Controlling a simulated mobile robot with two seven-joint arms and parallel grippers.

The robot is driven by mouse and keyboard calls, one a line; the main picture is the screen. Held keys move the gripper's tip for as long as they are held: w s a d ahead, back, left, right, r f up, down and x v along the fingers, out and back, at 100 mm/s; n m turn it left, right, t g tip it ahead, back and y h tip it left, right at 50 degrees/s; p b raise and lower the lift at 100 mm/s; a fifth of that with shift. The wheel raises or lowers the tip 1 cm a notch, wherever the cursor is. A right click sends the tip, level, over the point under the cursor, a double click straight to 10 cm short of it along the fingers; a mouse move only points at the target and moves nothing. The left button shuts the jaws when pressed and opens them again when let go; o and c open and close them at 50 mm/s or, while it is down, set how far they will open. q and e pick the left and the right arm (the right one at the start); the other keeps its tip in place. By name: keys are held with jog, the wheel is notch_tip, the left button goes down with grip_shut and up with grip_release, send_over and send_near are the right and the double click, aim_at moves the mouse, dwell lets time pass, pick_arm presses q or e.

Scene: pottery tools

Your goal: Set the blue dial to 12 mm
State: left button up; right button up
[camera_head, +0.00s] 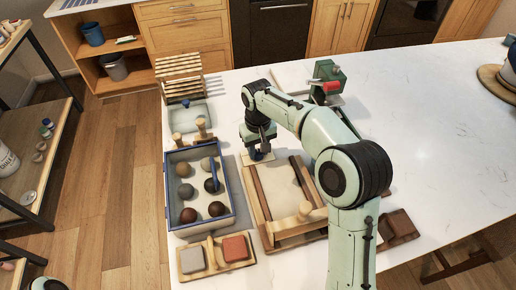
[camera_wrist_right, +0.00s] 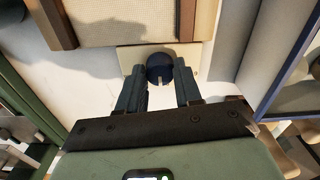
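The blue dial (camera_wrist_right: 159,70) is a dark blue round knob with a small pale mark on its near side, set on a beige plate (camera_wrist_right: 130,58) in the right wrist view. My right gripper (camera_wrist_right: 160,72) is open, with one finger on each side of the dial and a narrow gap appearing at each side. In the head view, my right gripper (camera_head: 258,150) points down over the beige plate (camera_head: 266,158), and it largely hides the dial. I cannot read any scale or number. My left gripper is not in view.
A blue-rimmed box (camera_head: 229,210) with several balls stands left of a wooden-railed board (camera_head: 277,178). A wooden rack (camera_head: 180,75) and a green tool with a red handle (camera_head: 328,78) stand behind.

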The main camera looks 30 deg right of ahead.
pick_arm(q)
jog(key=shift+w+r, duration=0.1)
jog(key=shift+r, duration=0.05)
pick_arm(e)
jog(key=shift+m, duration=0.3)
jog(key=shift+m+p, duration=0.45)
jog(key=shift+m, duration=0.45)
jog(key=m+p, duration=0.1)
jog(key=m, duration=0.2)
jog(key=shift+m, duration=0.3)
pick_arm(q)
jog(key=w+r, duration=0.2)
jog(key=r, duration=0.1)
jog(key=shift+p, duration=0.4)
pick_arm(e)
jog(key=m, duration=0.5)
jog(key=shift+m, duration=0.4)
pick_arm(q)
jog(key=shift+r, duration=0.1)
pick_arm(e)
jog(key=o, duration=1)
jog(key=shift+o, duration=0.2)
